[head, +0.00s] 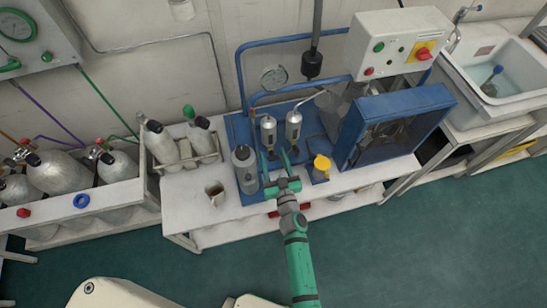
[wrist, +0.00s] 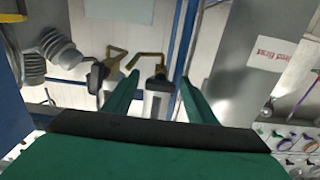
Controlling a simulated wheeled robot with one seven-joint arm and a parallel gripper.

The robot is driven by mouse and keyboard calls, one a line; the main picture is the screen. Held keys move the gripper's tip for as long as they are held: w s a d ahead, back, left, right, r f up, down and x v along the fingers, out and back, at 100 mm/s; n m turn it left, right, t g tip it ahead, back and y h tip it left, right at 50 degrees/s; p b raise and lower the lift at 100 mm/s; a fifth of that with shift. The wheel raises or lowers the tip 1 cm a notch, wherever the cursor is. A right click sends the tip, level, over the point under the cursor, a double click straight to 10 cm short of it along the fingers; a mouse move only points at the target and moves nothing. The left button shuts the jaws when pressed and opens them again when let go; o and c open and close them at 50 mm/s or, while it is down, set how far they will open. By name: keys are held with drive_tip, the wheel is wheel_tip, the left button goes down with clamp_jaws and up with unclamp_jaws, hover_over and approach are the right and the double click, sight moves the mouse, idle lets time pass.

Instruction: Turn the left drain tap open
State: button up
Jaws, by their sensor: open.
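Two upright silver cylinders stand side by side on the blue base in the head view, a left one (head: 268,131) and a right one (head: 293,126). Any drain taps at their lower ends are too small or hidden to tell there. My gripper (head: 274,160) is open and in front of the cylinders, its green fingers pointing at them. In the wrist view a silver cylinder (wrist: 158,100) with a dark top shows in the gap between my fingers (wrist: 158,92). A bent brass-coloured part (wrist: 149,60) is just above it. I cannot tell whether either finger touches anything.
A grey cylinder (head: 244,168) stands close left of my gripper. A yellow-topped item (head: 321,167) and a blue cabinet (head: 393,130) are to the right. Open green floor (head: 370,250) lies in front.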

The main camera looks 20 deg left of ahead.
drive_tip(key=c, duration=1.1)
